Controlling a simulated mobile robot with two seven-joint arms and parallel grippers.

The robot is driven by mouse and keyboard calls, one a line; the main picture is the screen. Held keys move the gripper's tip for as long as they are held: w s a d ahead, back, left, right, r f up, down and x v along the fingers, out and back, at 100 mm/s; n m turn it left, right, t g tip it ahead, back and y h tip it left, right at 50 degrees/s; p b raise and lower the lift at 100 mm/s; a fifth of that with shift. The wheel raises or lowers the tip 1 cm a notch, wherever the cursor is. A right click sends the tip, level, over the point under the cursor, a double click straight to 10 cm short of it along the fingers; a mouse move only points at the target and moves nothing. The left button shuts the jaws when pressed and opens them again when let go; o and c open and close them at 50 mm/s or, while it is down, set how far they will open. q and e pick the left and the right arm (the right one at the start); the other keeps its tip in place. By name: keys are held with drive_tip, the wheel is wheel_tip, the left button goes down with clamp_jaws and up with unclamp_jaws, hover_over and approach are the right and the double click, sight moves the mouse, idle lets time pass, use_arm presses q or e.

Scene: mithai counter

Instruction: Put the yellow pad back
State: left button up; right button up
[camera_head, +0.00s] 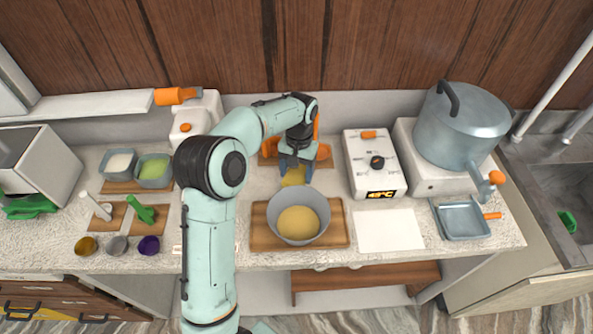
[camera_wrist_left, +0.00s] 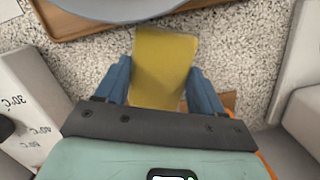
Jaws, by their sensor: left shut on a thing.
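The yellow pad (camera_head: 292,179) is between the fingers of my left gripper (camera_head: 295,172), behind the grey bowl. In the left wrist view, the yellow pad (camera_wrist_left: 163,62) sticks out between the two blue fingers of the left gripper (camera_wrist_left: 160,82), which is shut on it. The pad is over the speckled counter; I cannot tell whether it touches it. Part of the pad is hidden by the gripper in the head view. My right gripper is not in view.
A grey bowl (camera_head: 280,207) of yellow contents stands on a wooden board (camera_head: 340,237) just in front. A wooden board with orange things (camera_head: 324,153) is behind the gripper. A white control box (camera_head: 361,181) and a big pot (camera_head: 458,125) are to the right.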

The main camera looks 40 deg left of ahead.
sight(299, 169)
use_arm(q)
drive_tip(key=shift+f, duration=0.55)
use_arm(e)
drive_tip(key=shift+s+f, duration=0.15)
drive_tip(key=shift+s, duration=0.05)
use_arm(q)
drive_tip(key=o, duration=1)
wheel_tip(299, 169, up, 13)
drive_tip(key=w+p, duration=0.1)
drive_tip(key=p, duration=0.1)
drive_tip(key=shift+w+a, duration=0.3)
drive_tip(key=shift+w, duration=0.05)
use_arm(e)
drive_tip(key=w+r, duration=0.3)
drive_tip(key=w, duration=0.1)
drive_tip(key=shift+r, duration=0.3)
use_arm(q)
drive_tip(key=shift+s, duration=0.1)
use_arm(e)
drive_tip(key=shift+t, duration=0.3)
